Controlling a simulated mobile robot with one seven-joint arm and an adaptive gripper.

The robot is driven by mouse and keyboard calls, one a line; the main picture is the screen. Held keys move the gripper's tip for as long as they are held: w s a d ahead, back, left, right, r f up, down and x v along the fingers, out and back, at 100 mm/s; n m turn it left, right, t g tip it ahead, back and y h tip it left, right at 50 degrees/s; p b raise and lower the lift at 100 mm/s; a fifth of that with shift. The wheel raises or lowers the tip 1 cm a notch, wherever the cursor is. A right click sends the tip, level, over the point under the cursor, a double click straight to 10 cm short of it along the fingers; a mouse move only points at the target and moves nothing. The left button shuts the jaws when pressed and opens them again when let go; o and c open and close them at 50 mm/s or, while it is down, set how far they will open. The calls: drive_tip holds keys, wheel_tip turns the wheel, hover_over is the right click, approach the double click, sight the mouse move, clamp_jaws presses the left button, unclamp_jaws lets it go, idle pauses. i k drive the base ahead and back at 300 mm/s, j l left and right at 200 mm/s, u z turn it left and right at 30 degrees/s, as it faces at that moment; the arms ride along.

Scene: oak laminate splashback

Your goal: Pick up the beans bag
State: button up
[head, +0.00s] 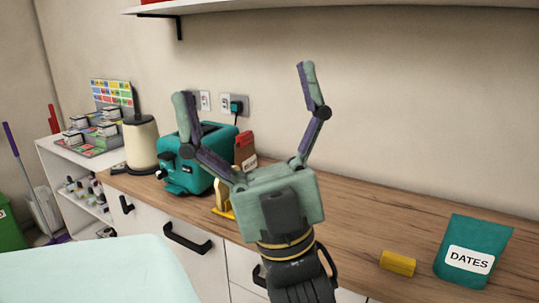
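My gripper (245,88) is raised in front of the counter with its two fingers spread wide, open and empty. A dark red bag (244,147) with a pale label stands on the counter behind my gripper, just right of the toaster. Its label is too small to read, and its lower part is partly hidden, so I cannot tell whether it is the beans bag. A teal bag (485,236) labelled DATES stands at the right end of the visible counter, apart from my gripper.
A teal toaster (185,165) and a cream canister (140,143) stand at the left of the wooden counter (370,215). A yellow block (397,263) lies left of the dates bag. Another yellow object (221,197) is partly behind my gripper. A shelf (330,6) hangs above.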

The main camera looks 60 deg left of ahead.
sight(245, 157)
drive_tip(key=u, duration=1.8)
drive_tip(key=i+j+z, duration=0.15)
drive_tip(key=j+z, duration=0.55)
drive_tip(key=z, duration=0.15)
drive_tip(key=j+z, duration=0.45)
drive_tip(key=i, duration=0.55)
